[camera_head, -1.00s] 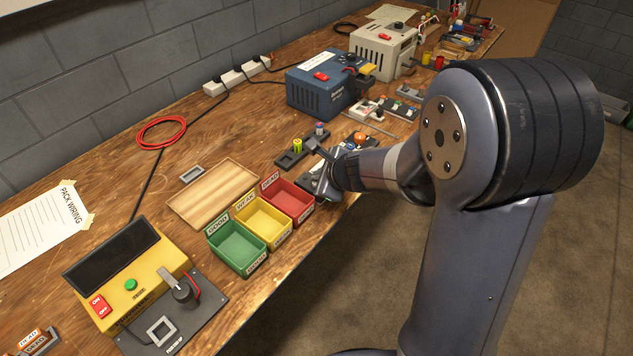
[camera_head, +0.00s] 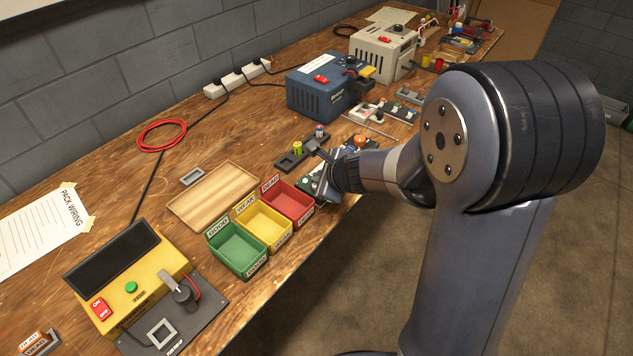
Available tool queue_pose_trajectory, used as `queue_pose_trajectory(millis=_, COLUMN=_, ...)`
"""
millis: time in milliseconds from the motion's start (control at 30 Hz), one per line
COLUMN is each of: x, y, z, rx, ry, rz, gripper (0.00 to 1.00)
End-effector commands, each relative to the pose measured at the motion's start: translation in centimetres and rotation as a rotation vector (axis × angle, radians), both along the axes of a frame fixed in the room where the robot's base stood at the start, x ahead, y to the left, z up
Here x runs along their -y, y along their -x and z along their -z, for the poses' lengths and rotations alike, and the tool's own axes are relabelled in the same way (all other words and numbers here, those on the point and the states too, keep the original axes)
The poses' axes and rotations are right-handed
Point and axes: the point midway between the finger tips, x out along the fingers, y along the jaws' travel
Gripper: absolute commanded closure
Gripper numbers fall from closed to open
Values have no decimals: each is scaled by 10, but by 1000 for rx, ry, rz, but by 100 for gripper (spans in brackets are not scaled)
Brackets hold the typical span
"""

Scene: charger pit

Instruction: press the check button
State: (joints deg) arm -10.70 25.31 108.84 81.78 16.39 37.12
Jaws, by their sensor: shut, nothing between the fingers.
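The yellow tester box (camera_head: 150,278) stands at the lower left with a dark sloped screen. A round green button (camera_head: 131,287) is on its front panel, its label too small to read. My gripper (camera_head: 321,167) is shut and empty, far to the right of that box. It points down over a small dark board (camera_head: 306,184) near the bench's front edge, which shows a green spot. My gripper and wrist hide much of that board. I cannot tell whether the fingertips touch it, or which control is the check button.
Green (camera_head: 238,250), yellow (camera_head: 263,225) and red (camera_head: 288,203) bins stand between my gripper and the tester. Behind my gripper is a dark holder (camera_head: 290,163) with upright cells. Blue (camera_head: 322,88) and pale (camera_head: 383,50) boxes stand farther back. A wooden tray (camera_head: 205,195) lies behind the bins.

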Motion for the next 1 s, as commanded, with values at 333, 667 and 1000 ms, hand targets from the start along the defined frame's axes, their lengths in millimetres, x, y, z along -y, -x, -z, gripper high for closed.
queue_pose_trajectory(millis=333, x=0, y=0, z=-7, rx=0, ry=0, rz=0, gripper=100)
queue_pose_trajectory(millis=667, x=0, y=0, z=-25, rx=1, ry=-1, rz=0, gripper=100)
queue_pose_trajectory(millis=1000, x=0, y=0, z=-58, rx=1, ry=-1, rz=0, gripper=100)
